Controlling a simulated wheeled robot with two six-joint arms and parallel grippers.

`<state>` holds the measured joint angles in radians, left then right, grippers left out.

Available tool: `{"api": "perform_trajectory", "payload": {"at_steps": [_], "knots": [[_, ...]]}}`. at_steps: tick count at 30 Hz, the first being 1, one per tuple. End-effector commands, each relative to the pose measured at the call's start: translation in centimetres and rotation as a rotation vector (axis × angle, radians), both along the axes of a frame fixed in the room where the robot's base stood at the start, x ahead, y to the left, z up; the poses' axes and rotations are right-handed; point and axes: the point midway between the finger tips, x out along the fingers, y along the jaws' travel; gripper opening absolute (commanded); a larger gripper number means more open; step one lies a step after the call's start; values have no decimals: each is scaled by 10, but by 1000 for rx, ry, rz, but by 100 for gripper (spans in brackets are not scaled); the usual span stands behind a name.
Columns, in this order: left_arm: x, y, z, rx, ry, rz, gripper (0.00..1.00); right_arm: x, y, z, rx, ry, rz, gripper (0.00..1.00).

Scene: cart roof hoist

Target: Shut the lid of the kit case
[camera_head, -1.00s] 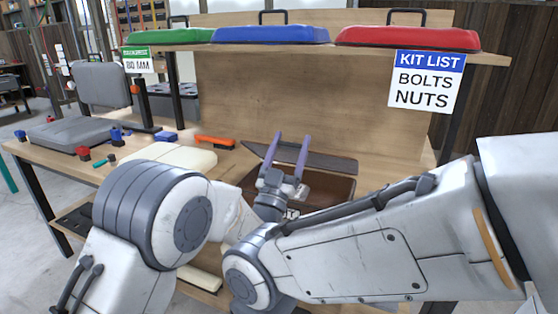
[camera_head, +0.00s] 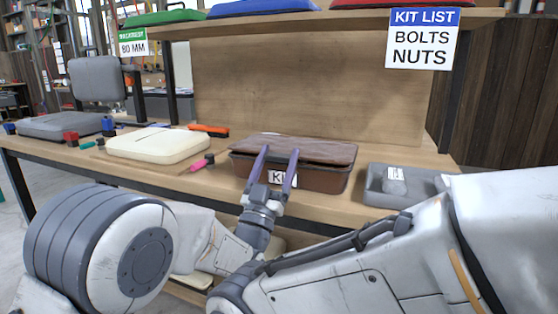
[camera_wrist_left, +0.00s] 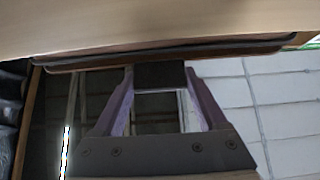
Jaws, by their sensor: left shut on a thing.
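The kit case (camera_head: 325,180) is a brown box with a white KIT label, on the bench in the middle of the head view. Its brown lid (camera_head: 310,147) lies over the top; I cannot tell if it is fully seated. My left gripper (camera_head: 274,152) is at the case's front, its two purple fingers pointing up past the label to the lid's front edge. In the left wrist view, the left gripper (camera_wrist_left: 160,76) has a dark piece between its fingertips, just under the lid's edge, seemingly part of the lid. My right gripper is out of view.
A cream case (camera_head: 158,145), a pink-and-black tool (camera_head: 203,162) and an orange tool (camera_head: 208,130) lie to the left. A shelf (camera_head: 300,27) with coloured lids and a kit list sign (camera_head: 422,40) hangs above.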

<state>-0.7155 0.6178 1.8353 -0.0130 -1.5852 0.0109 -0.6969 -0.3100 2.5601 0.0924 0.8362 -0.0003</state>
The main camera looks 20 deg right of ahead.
Motion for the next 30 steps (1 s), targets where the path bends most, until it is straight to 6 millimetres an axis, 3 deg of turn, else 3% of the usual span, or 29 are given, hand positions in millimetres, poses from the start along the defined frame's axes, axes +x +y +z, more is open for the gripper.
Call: {"api": "perform_trajectory", "payload": {"at_steps": [1,3,20,21,22,30], "knots": [[1,-2,-12,11,13,-2,0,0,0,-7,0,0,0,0],[1,-2,-15,11,13,-2,0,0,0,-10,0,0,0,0],[1,-2,-19,13,15,-2,0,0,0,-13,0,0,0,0],[1,-2,-19,13,15,-1,90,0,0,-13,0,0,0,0],[1,-2,-19,13,15,-1,100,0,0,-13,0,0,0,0],[1,-1,-15,7,9,-1,100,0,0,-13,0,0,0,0]]}}
